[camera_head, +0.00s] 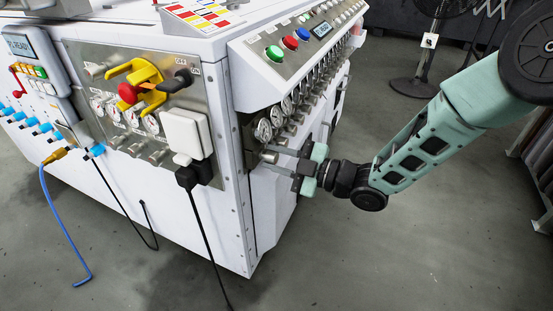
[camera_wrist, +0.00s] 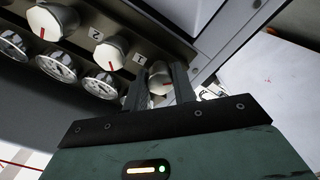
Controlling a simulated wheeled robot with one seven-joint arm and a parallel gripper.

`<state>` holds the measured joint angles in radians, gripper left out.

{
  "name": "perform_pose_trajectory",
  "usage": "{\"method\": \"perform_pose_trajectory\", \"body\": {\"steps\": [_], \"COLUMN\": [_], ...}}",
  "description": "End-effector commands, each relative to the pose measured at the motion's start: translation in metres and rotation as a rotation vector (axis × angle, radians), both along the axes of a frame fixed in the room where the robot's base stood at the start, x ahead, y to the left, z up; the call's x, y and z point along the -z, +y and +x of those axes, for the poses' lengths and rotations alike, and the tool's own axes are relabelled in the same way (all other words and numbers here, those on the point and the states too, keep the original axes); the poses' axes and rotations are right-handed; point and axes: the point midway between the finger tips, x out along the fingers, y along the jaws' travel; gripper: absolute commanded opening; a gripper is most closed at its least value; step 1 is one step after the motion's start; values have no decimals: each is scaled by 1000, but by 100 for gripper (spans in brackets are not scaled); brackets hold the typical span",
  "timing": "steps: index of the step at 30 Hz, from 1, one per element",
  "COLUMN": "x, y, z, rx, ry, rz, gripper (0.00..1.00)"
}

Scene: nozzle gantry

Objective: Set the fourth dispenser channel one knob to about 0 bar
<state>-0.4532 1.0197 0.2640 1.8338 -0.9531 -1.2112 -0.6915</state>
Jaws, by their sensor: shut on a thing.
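My gripper (camera_wrist: 158,84) is shut on a pale round knob (camera_wrist: 159,76) beside the label 1, at the end of a row of knobs. One dark finger is on each side of the knob. A red mark shows low on the knob, partly hidden between the fingers. In the head view my gripper (camera_head: 274,157) reaches the near low end of the row of gauges and knobs on the machine's right face. The fingers cover much of the knob there. I cannot read the pressure of this channel, and I cannot tell from the label which dispenser this is.
The knob by label 2 (camera_wrist: 112,53) and another knob (camera_wrist: 54,20) sit close beside my fingers, with round gauges (camera_wrist: 57,66) below. A sloped panel with green and red buttons (camera_head: 289,42) overhangs the row. The floor (camera_head: 400,260) in front is clear.

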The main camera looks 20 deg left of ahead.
Motion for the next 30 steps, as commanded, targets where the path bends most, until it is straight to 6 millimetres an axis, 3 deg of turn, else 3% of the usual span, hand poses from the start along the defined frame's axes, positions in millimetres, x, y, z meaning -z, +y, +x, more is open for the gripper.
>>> {"method": "perform_pose_trajectory", "body": {"steps": [8, 9, 11, 12, 23, 30], "x": [2, 2, 2, 2, 0, -1], "y": [-2, -2, -2, -1, -7, -49], "z": [0, 0, 0, 0, 0, -2], "rx": [2, 2, 2, 1, 1, 3], "ry": [0, 0, 0, 0, 1, 2], "rz": [-6, -6, -6, -4, -3, -4], "gripper": [4, 29, 46, 48, 48, 48]}}
